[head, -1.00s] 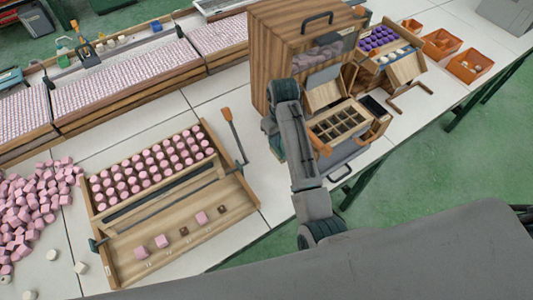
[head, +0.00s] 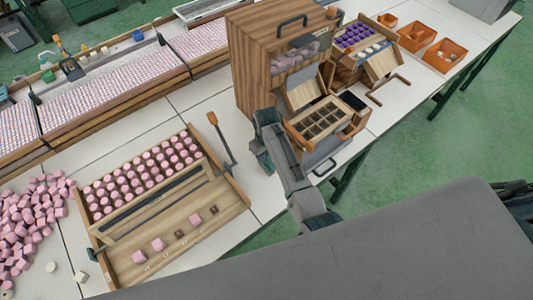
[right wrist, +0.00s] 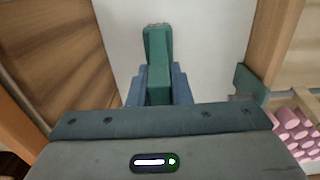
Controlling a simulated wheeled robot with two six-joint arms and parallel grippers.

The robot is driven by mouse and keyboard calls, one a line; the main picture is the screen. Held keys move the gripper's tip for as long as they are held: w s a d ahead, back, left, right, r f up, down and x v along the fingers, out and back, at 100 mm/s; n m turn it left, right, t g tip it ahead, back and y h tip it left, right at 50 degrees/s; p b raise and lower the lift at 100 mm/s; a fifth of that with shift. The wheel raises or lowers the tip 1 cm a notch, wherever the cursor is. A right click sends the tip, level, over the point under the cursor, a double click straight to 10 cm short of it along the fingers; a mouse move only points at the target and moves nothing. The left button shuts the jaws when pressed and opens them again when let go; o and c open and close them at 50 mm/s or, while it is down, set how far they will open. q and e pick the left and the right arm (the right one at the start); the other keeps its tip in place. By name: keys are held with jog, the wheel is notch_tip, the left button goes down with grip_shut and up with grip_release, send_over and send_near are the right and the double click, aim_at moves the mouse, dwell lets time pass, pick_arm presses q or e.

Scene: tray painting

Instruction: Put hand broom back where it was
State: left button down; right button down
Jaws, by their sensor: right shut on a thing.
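The hand broom (right wrist: 158,62) appears as a green, narrow piece in the right wrist view, with a paler ragged far end. My right gripper (right wrist: 158,88) is shut on it, one blue-grey finger on each side. White tabletop lies beyond the broom; I cannot tell whether they touch. In the head view my right gripper (head: 263,160) is low over the table, between the wooden cabinet (head: 262,75) and the painting tray (head: 240,194). The broom is not clear there. My left gripper is out of view.
An orange-handled lever (head: 222,138) rises beside the tray, close to my right gripper. A compartment box (head: 345,140) stands at the cabinet's front. Loose pink pieces (head: 25,225) lie at the left. Orange bins (head: 443,54) stand far right. White table (head: 190,100) shows behind the tray.

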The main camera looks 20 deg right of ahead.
jog(key=c, duration=1.3)
grip_release()
jog(key=shift+f, duration=0.1)
jog(key=shift+r, duration=0.3)
notch_tip(320, 180, up, 10)
jog(key=b, duration=0.4)
jog(key=shift+r, duration=0.25)
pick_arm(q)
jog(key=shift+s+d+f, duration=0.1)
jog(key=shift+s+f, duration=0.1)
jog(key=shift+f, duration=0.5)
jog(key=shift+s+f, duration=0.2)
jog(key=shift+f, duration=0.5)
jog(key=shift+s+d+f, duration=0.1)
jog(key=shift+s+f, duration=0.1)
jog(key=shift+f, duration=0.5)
pick_arm(e)
jog(key=shift+r, duration=0.6)
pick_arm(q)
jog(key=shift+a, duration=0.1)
